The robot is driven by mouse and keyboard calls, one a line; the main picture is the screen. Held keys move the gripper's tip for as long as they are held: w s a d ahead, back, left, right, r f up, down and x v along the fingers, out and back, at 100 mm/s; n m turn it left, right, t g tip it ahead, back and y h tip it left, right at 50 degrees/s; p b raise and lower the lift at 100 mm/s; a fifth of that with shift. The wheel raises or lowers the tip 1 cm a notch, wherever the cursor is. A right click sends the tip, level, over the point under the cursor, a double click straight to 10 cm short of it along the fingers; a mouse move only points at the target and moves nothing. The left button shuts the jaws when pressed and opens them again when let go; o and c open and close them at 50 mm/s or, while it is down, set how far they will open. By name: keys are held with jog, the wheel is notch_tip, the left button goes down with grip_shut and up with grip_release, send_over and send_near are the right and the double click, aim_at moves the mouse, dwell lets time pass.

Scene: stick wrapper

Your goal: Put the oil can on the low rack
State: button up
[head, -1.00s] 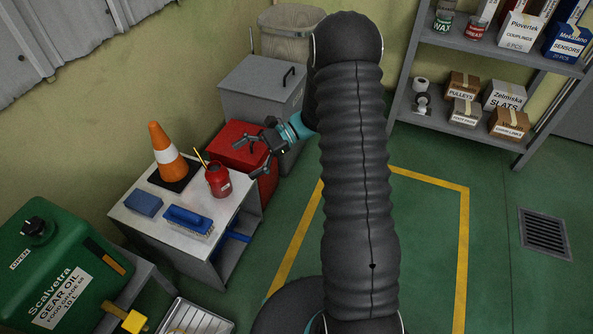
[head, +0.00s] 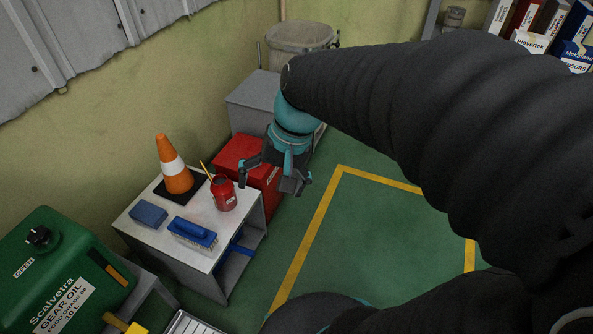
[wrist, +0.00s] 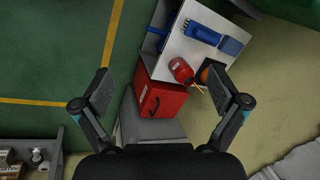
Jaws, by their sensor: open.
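A small red can (head: 223,193) with a pale label and thin yellow sticks or spouts stands upright on the white-topped table; it also shows in the wrist view (wrist: 181,70). I cannot tell for sure whether it is the oil can; a big green gear oil container (head: 60,270) sits at the lower left. My gripper (head: 270,182) is open and empty, pointing down to the right of the red can, above and in front of a red box. In the wrist view its fingers (wrist: 163,88) are spread wide. Part of a rack (head: 433,18) shows at top right; my arm hides its lower shelves.
The table (head: 137,226) also holds an orange cone (head: 175,180), a blue sponge-like block (head: 149,214) and a blue brush (head: 192,233). The red box (head: 236,150), a grey bin (head: 255,95) and a waste bin (head: 300,36) stand behind. The yellow-outlined green floor is clear.

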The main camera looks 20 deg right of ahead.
jog(key=s+d+r+n+t+h, duration=0.3)
jog(key=s+d+t, duration=0.1)
jog(key=s, duration=0.2)
jog(key=shift+s+d+r+n+t, duration=0.15)
jog(key=shift+s+r+n+t, duration=0.15)
jog(key=shift+r+n, duration=0.1)
jog(key=shift+r, duration=0.1)
jog(key=shift+r+p, duration=0.4)
jog(key=shift+p, duration=0.1)
dwell(0.4)
